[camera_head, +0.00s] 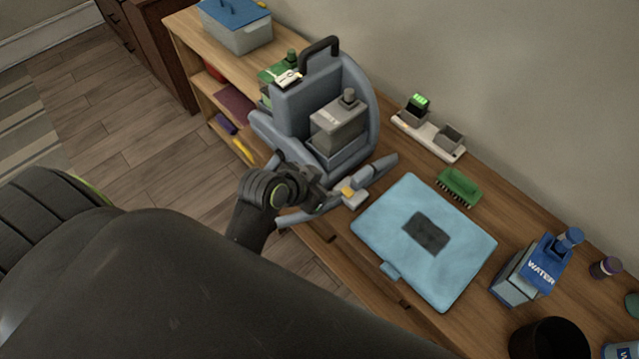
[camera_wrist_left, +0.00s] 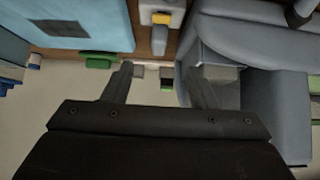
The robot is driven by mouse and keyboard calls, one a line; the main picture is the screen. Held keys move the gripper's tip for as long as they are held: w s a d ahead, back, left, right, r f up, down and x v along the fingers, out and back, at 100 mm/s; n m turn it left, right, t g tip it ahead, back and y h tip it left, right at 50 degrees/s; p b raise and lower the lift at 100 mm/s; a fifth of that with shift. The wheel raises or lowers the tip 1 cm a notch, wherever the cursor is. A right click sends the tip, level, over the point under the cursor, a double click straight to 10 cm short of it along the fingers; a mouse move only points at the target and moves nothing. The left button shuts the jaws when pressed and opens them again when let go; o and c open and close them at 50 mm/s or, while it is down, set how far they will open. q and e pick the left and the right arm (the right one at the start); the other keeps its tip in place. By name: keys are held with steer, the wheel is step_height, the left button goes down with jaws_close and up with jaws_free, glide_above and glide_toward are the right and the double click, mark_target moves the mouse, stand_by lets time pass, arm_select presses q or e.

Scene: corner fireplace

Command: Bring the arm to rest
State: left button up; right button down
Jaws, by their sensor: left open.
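My left arm crosses the head view from the lower left. The caddy (camera_wrist_left: 275,110) shows just right of the fingers there. I cannot tell whether the gripper touches it. My right gripper is not in view.
A light blue folded cloth (camera_head: 465,250) with a dark patch lies right of the gripper. A lidded box (camera_head: 236,27) stands at the shelf's far left.

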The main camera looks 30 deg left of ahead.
arm_select(q)
steer(key=shift+s+a+r, duration=0.2)
steer(key=shift+s+r, duration=0.25)
steer(key=shift+r, duration=0.05)
steer(key=s+a+f+n+g+y, duration=0.1)
steer(key=s+a+n+g+y, duration=0.15)
steer(key=s+a, duration=0.5)
steer(key=s+a+f+n+g+y, duration=0.2)
steer(key=s+a+g+y, duration=0.15)
steer(key=s, duration=0.75)
step_height(320, 180, down, 26)
steer(key=a+h, duration=0.2)
steer(key=s+d+f+g+b, duration=0.1)
steer(key=s+f, duration=1.4)
steer(key=shift+d+f+b, duration=0.3)
steer(key=shift+f, duration=0.1)
